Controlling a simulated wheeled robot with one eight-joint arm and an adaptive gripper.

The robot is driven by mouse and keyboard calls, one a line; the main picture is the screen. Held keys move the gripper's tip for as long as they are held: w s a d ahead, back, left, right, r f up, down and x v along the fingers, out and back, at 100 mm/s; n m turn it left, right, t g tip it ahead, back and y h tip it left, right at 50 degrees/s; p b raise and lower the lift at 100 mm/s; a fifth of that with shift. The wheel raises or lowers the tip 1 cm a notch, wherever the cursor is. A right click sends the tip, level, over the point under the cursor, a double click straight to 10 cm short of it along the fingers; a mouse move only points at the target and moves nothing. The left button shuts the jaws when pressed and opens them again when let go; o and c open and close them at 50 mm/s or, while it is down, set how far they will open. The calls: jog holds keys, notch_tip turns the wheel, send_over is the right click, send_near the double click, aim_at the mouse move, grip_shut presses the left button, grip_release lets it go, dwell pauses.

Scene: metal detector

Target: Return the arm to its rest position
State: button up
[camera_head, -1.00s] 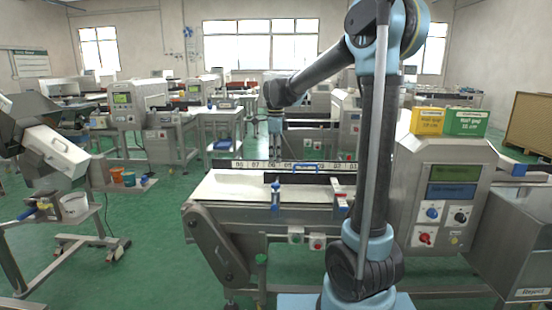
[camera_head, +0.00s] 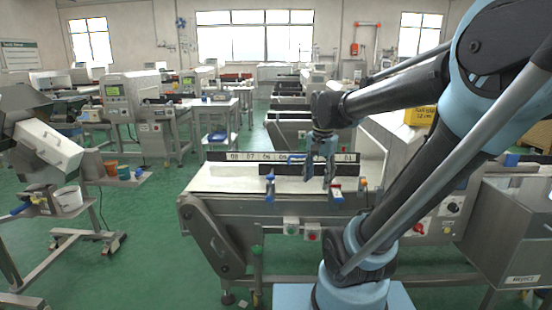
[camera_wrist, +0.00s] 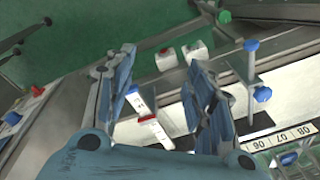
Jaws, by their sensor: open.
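My gripper (camera_head: 320,180) hangs pointing down over the white conveyor belt (camera_head: 230,180) in the head view. In the wrist view my gripper (camera_wrist: 165,75) shows its two blue fingers spread apart, with nothing held between them. A small red-and-white block (camera_wrist: 152,130) shows in the gap between the fingers, on the conveyor side below. My arm folds from its base up to the right and reaches back left to the gripper. The exact height above the belt is hard to tell.
A numbered strip (camera_head: 245,156) runs along the belt's far side. Blue-knobbed clamps (camera_head: 270,188) stand on the near edge. The metal detector housing is partly hidden behind my arm; a yellow box (camera_head: 420,116) shows there. Green floor (camera_head: 150,230) is open at left.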

jog(key=s+d+f+n, duration=0.5)
jog(key=s+f+n, duration=0.2)
jog(key=s+f, duration=0.4)
jog(key=shift+s+n+t, duration=0.4)
jog(key=shift+s, duration=0.35)
